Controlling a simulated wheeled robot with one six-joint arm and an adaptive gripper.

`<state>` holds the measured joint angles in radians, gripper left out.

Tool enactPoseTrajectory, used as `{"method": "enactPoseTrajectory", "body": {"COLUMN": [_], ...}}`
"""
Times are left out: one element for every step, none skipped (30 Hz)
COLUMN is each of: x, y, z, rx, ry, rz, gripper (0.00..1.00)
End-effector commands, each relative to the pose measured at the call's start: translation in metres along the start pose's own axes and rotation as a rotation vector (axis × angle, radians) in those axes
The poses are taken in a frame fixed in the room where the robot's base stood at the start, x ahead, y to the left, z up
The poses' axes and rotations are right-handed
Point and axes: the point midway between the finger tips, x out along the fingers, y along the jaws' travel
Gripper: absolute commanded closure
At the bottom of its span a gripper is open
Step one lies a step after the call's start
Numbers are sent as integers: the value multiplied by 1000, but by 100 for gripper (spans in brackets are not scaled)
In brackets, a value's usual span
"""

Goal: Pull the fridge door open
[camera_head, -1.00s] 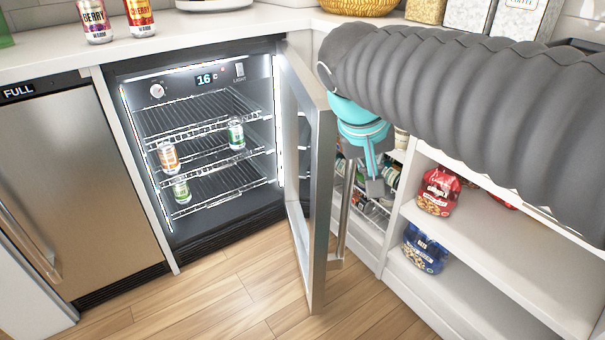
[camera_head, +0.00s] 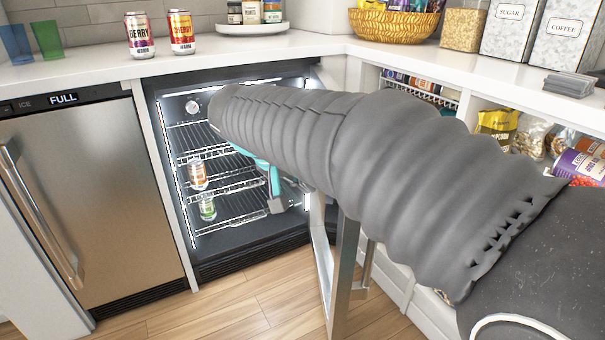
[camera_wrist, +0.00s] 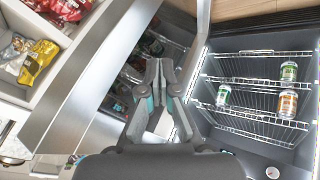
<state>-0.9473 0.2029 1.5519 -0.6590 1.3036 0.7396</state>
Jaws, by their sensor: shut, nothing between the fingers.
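The fridge (camera_head: 250,246) stands open under the counter, its lit inside showing wire racks. Its silver-framed glass door (camera_head: 345,262) is swung well out to the right; my arm hides its upper part. In the wrist view the door (camera_wrist: 88,82) fills the left and the fridge inside the right. The upright handle (camera_head: 367,262) shows partly on the door's outer side. My gripper (camera_head: 278,200) is shut and empty in front of the opening, on the door's inner side. In the wrist view its fingers (camera_wrist: 159,68) are together over the gap between door and racks, with no clear contact.
An orange can (camera_head: 198,175) and a green can (camera_head: 207,208) stand on the racks. A steel ice maker (camera_head: 95,190) is left of the fridge. Open shelves with bags (camera_head: 497,131) are right. Two cans (camera_head: 140,35) stand on the counter. The wooden floor (camera_head: 262,300) in front is clear.

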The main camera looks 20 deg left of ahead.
Motion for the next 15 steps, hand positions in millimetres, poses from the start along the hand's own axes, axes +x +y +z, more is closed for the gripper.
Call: {"method": "enactPoseTrajectory", "body": {"x": [12,17,24,30,36,42,41,43,45,47,49,50,52,53,54], "y": [0,0,0,0,0,1,8,12,18,21,23,26,29,30,32], "z": [1,1,1,1,1,1,0,0,0,1,1,0,0,0,0], "rx": [0,0,0,0,0,0,3,4,4,4,2,2,2,2,2], "ry": [-4,-4,-4,-4,-5,-5,-2,-2,-2,-2,-2,-2,-2,-2,-2], "rz": [3,2,2,2,2,2,1,0,1,1,1,0,0,0,0], "gripper": [100,100,100,100,100,100,100,100,100,100,100,100,100,100,100]}}
